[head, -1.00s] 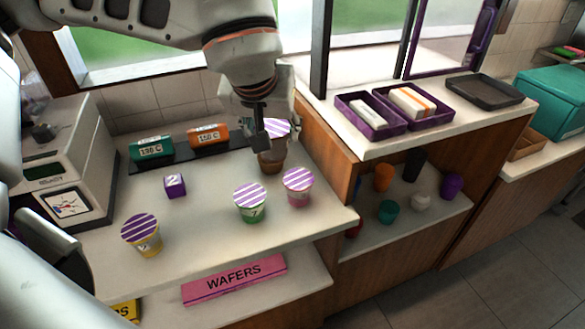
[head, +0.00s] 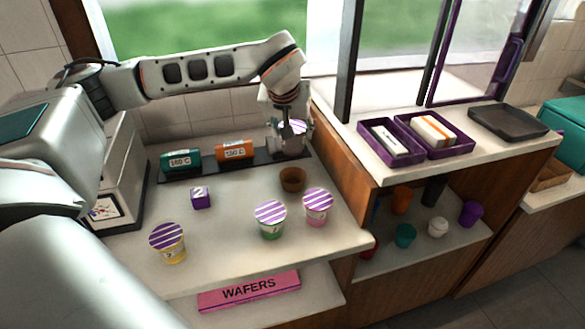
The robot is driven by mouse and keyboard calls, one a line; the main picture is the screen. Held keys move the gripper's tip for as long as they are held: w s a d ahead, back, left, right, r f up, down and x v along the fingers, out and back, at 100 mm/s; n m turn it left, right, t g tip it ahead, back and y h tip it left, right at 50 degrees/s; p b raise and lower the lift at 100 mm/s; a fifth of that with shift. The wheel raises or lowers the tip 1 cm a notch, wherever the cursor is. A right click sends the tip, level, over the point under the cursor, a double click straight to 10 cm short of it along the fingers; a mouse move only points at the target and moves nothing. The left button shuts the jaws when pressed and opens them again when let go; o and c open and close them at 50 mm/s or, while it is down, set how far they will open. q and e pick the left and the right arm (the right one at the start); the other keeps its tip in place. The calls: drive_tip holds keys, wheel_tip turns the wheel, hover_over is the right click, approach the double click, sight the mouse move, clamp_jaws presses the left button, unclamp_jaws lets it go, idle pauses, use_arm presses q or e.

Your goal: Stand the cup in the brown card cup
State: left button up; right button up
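The brown card cup (head: 292,180) stands upright on the counter and looks empty. I cannot tell whether the cup's base touches the mat. Other striped-lid cups stand on the counter: a yellow one (head: 168,243), a green one (head: 270,220) and a pink one (head: 318,207). My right gripper is not in view.
A wooden side panel (head: 345,175) bounds the counter at right.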

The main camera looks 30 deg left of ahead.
sight(292, 152)
use_arm(q)
wheel_tip(292, 152, down, 7)
drive_tip(key=shift+f, duration=0.1)
drive_tip(key=shift+d+f, duration=0.1)
drive_tip(key=shift+f, duration=2.1)
drive_tip(key=shift+f, duration=0.1)
drive_tip(key=shift+f, duration=0.3)
drive_tip(key=o, duration=1.2)
drive_tip(key=shift+r, duration=0.1)
